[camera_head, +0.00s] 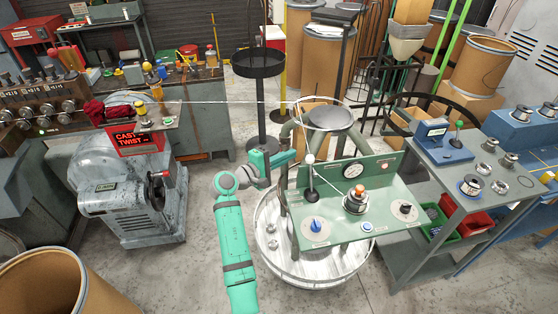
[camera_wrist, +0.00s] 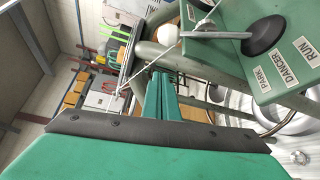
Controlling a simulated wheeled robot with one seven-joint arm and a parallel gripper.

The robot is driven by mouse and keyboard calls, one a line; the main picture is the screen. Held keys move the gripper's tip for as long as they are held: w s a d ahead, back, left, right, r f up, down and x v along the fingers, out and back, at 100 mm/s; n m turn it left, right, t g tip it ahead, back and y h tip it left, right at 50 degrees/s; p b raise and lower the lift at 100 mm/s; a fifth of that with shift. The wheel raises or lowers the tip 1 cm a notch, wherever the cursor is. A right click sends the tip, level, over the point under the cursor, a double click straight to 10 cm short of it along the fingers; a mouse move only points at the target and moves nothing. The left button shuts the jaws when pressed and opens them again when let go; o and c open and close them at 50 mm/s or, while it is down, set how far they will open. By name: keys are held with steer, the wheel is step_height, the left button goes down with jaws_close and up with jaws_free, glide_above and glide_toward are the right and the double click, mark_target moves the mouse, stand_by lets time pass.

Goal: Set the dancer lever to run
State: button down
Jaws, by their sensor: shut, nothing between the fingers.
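The dancer lever (camera_head: 311,178) stands on the green panel (camera_head: 385,200); its pale ball knob (camera_head: 310,158) is at the upper end and its round black base (camera_head: 312,195) is below. In the wrist view the lever's rod (camera_wrist: 215,35) runs from the black base (camera_wrist: 262,36) to the pale ball (camera_wrist: 167,33). Labels PARK, DANCER and RUN (camera_wrist: 298,56) lie along the panel beside the base. My gripper (camera_head: 288,156) is just left of the lever, apart from it. Its green fingers (camera_wrist: 160,80) are shut and empty, below the ball in the wrist view.
A thin pale wire (camera_head: 230,102) runs across to a ring and down near the lever. A round grey plate (camera_head: 331,117) stands behind the panel. The panel also carries a gauge (camera_head: 353,169), a blue knob (camera_head: 316,227) and an orange-topped part (camera_head: 357,198).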

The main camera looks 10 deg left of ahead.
mark_target(311, 172)
steer(key=d, duration=0.3)
steer(key=shift+s+d+r, duration=0.2)
steer(key=shift+s+d, duration=0.3)
steer(key=shift+d, duration=0.05)
steer(key=shift+r, duration=0.1)
steer(key=shift+s+d, duration=0.1)
steer(key=shift+d, duration=0.05)
